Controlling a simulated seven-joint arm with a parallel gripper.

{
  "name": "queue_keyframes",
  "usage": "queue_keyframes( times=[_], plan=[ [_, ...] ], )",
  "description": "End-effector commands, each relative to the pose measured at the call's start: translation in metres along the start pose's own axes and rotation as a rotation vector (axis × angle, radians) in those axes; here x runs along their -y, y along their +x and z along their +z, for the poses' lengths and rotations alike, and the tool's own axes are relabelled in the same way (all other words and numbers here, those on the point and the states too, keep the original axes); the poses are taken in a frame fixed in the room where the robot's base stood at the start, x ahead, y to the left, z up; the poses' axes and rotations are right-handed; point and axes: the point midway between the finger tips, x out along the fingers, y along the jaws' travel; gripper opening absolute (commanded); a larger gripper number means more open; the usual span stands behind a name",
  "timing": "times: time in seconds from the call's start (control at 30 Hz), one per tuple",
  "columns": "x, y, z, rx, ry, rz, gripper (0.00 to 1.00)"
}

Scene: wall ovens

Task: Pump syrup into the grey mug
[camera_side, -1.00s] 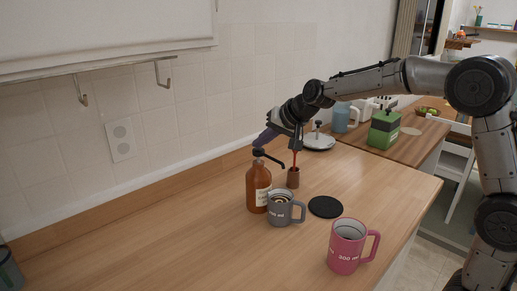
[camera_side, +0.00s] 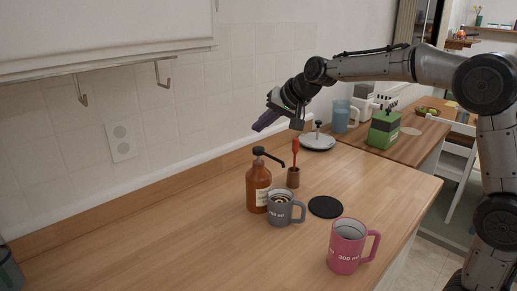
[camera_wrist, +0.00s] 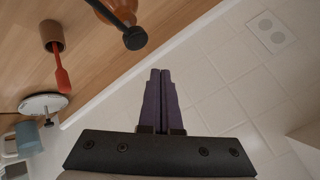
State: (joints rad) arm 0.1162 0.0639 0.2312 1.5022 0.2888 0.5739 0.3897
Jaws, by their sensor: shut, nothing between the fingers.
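The grey mug (camera_side: 283,209) stands upright on the wooden counter, its handle to the right. The brown syrup bottle (camera_side: 257,190) stands just left of it. Its black pump head (camera_side: 259,151) is up, and the spout reaches right, over towards the mug. My gripper (camera_side: 257,127) is shut and empty, above the pump head and apart from it. In the wrist view the purple fingers (camera_wrist: 160,75) lie side by side, with the pump head (camera_wrist: 135,38) beyond their tips. The grey mug is not visible in the wrist view.
A brown cup with a red utensil (camera_side: 293,177) stands close behind the bottle. A black coaster (camera_side: 325,207) and a pink mug (camera_side: 346,246) are to the right.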

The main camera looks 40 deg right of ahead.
Motion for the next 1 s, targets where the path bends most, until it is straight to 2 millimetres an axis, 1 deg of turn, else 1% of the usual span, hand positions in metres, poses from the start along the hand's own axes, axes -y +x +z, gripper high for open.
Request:
queue_keyframes(
  times=[0.13,0.3,0.87,0.97,1.0],
  plan=[
    [0.006,-0.009,-0.006,0.000,-0.001,0.000,0.00],
    [0.009,-0.013,-0.009,0.000,0.000,0.001,0.00],
    [0.009,-0.013,-0.009,0.001,0.000,0.001,0.00],
    [0.016,-0.022,-0.010,-0.012,-0.007,-0.014,0.00],
    [0.022,-0.033,-0.012,-0.027,-0.013,-0.028,0.00]
  ],
)
